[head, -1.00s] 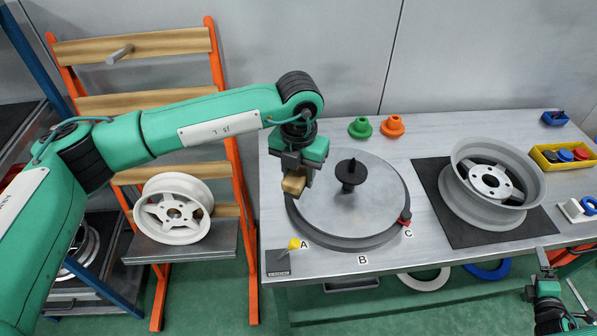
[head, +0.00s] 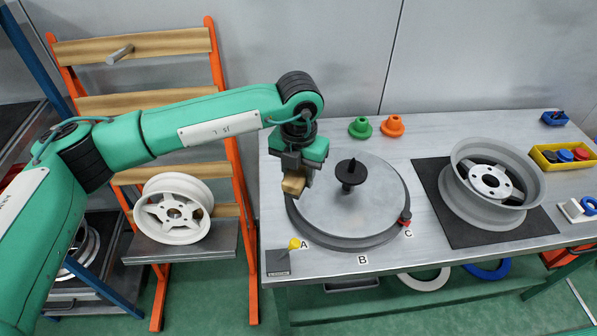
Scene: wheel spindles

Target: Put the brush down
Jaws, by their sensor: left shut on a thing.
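My left gripper (head: 298,170) is shut on a brush, of which a tan, block-shaped part (head: 293,186) shows below the fingers. The gripper and brush are at the left edge of the round grey turntable (head: 325,215). I cannot tell whether the brush touches the surface below it. The arm and fingers hide much of the brush. My right gripper is out of view.
A black spindle (head: 350,175) stands on the turntable. A grey wheel (head: 490,185) lies on a black mat (head: 450,225) to the right.

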